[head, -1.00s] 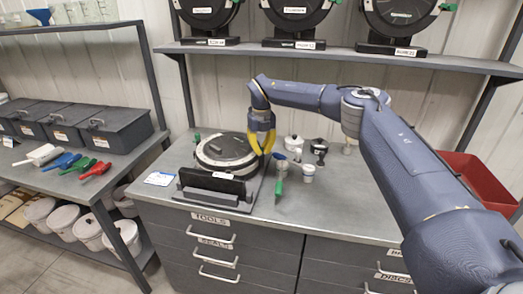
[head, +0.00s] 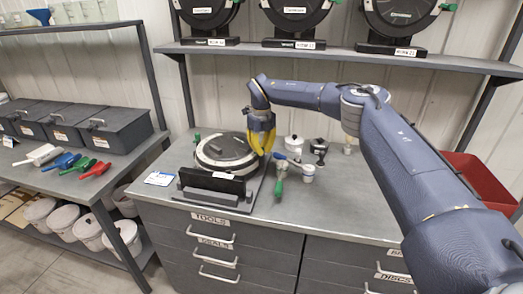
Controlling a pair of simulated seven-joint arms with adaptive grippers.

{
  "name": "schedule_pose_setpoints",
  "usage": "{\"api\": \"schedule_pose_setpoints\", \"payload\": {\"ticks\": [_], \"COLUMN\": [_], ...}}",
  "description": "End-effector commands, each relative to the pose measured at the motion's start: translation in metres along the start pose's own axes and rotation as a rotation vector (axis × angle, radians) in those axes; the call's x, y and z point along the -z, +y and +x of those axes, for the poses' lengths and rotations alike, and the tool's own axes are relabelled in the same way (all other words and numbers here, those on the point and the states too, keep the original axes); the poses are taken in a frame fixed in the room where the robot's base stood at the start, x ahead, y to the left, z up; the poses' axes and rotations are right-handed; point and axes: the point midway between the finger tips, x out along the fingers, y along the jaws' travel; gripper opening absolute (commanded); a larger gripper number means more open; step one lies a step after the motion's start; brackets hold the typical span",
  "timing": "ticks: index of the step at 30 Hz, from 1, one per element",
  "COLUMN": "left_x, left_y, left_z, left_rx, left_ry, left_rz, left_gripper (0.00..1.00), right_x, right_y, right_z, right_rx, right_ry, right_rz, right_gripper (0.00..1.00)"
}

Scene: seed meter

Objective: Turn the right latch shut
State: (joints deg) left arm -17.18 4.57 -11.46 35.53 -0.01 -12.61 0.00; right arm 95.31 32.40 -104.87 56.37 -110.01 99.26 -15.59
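The seed meter (head: 226,151) is a round black and light-grey housing lying on a dark stand (head: 212,188) on the workbench. My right gripper (head: 262,152), with yellow fingers, points down at the right edge of the meter. Its fingers hide that side, so the right latch cannot be made out clearly. Whether the fingers touch the latch or are closed on it cannot be told. A small green latch or knob (head: 197,138) shows at the meter's left rear. My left gripper is not in view.
A green-handled tool (head: 280,178) lies just right of the meter. Small cups and jars (head: 294,143) stand behind it. A red bin (head: 478,182) is at the far right. A white-blue card (head: 159,178) lies left of the stand. The bench front is clear.

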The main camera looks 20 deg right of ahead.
Motion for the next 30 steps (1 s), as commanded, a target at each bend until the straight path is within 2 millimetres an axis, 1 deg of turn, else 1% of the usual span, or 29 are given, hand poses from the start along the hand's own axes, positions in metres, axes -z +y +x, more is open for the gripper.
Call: {"api": "schedule_pose_setpoints", "payload": {"ticks": [3,4,12,13,20,23,26,30], "left_x": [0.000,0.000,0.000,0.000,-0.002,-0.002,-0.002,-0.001], "left_y": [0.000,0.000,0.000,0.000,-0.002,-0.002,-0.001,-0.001], "left_z": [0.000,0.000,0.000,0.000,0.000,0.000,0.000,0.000], "left_rx": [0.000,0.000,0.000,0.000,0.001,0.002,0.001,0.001], "left_ry": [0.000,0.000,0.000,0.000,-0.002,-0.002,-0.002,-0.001], "left_rz": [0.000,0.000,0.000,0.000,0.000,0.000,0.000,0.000], "left_gripper": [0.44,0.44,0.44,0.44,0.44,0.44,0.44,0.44], "right_x": [0.000,0.000,0.000,0.000,0.000,0.000,-0.001,-0.001], "right_y": [0.000,0.000,0.000,0.000,0.000,0.000,0.000,0.000], "right_z": [-0.001,-0.001,0.000,0.000,0.000,-0.004,-0.013,-0.036], "right_rx": [0.000,0.000,0.000,0.000,0.000,0.000,0.001,0.001], "right_ry": [-0.002,-0.002,-0.001,-0.001,0.000,-0.001,-0.002,-0.003], "right_rz": [0.000,0.001,0.001,0.001,0.001,0.001,0.001,0.001], "right_gripper": [0.00,0.08,0.40,0.42,0.42,0.42,0.42,0.42]}}
